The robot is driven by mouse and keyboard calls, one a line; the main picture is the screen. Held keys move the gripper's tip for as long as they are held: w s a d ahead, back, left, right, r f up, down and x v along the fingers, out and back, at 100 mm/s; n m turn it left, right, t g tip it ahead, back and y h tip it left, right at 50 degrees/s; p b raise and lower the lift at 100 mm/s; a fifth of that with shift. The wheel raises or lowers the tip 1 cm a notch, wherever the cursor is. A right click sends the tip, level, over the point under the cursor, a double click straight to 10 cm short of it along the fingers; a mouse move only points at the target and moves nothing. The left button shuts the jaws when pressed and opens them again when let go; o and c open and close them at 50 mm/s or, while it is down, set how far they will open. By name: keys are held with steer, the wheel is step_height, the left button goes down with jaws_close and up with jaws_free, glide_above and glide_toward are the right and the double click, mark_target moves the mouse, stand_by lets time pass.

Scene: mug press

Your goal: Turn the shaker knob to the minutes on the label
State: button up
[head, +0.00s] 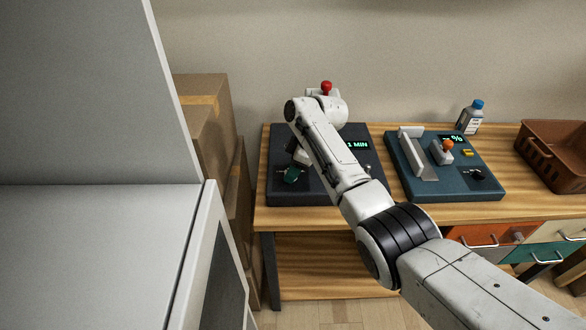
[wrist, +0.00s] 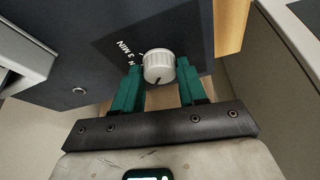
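The shaker (head: 330,190) is a dark flat unit on the left of the bench, with a lit display reading "1 MIN" (head: 358,145). Its white round knob (wrist: 159,66) shows in the wrist view, with a dark mark on its lower edge. "3 MIN" is printed beside it on the panel. My gripper (wrist: 158,80) has its green fingers on both sides of the knob, close to it. I cannot tell whether they press on it. In the head view my gripper (head: 291,176) is over the shaker's front left, and the knob is hidden there.
A blue unit (head: 455,188) with a white lever, an orange ball and a black knob stands to the right. A bottle with a blue cap (head: 471,118) stands behind it; its label is too small to read. A brown basket (head: 555,155) is at far right.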

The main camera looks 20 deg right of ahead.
steer(key=c, duration=0.6)
